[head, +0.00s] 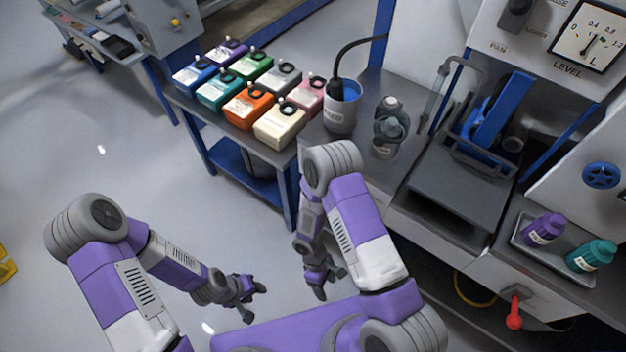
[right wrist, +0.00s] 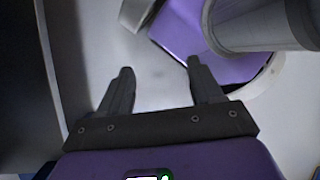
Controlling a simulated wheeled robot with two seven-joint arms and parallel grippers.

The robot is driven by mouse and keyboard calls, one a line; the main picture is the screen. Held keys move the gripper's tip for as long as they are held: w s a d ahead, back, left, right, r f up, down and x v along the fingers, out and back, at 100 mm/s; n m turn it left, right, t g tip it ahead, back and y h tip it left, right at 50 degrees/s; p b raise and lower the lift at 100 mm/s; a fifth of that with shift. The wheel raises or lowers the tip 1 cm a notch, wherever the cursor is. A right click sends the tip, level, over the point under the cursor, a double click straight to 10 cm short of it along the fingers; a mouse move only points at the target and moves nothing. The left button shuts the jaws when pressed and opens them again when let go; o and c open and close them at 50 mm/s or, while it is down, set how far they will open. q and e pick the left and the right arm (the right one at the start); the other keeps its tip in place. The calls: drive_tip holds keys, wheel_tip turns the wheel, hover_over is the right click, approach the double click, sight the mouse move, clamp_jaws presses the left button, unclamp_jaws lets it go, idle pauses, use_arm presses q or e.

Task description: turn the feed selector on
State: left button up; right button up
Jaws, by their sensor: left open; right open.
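A dark selector knob (head: 516,12) sits on the pale machine panel at the top right, cut by the frame's top edge. A red-handled lever (head: 514,312) hangs on the machine's lower front; which control is the feed selector is not clear. My left gripper (head: 254,303) is open and empty, low over the floor. My right gripper (head: 331,284) is open and empty, left of the machine and far from both controls. Its spread fingers also show in the right wrist view (right wrist: 160,75).
A level gauge (head: 592,38) is right of the knob, and a blue handwheel (head: 602,175) lower. A grey cup (head: 342,112) and bottle (head: 388,130) stand on the counter.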

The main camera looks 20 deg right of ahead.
drive_tip(key=w+d+r+n+t+h, duration=0.1)
drive_tip(key=w+d+n+t+h, duration=0.2)
drive_tip(key=w+d+n+h, duration=0.45)
drive_tip(key=w+a+r+n+t+h, duration=0.3)
drive_tip(key=w+a+r+t, duration=0.3)
drive_tip(key=w, duration=0.3)
drive_tip(key=w+a+r+n+t+h, duration=0.2)
drive_tip(key=w+a+r+n+t, duration=0.1)
drive_tip(key=w+r+t, duration=0.55)
drive_tip(key=w+d+f+g+b, duration=0.1)
drive_tip(key=w+d, duration=0.4)
drive_tip(key=shift+w+d+f, duration=0.15)
drive_tip(key=shift+w+f, duration=0.15)
drive_tip(key=shift+w, duration=0.05)
drive_tip(key=c, duration=1.1)
drive_tip(key=shift+o, duration=0.2)
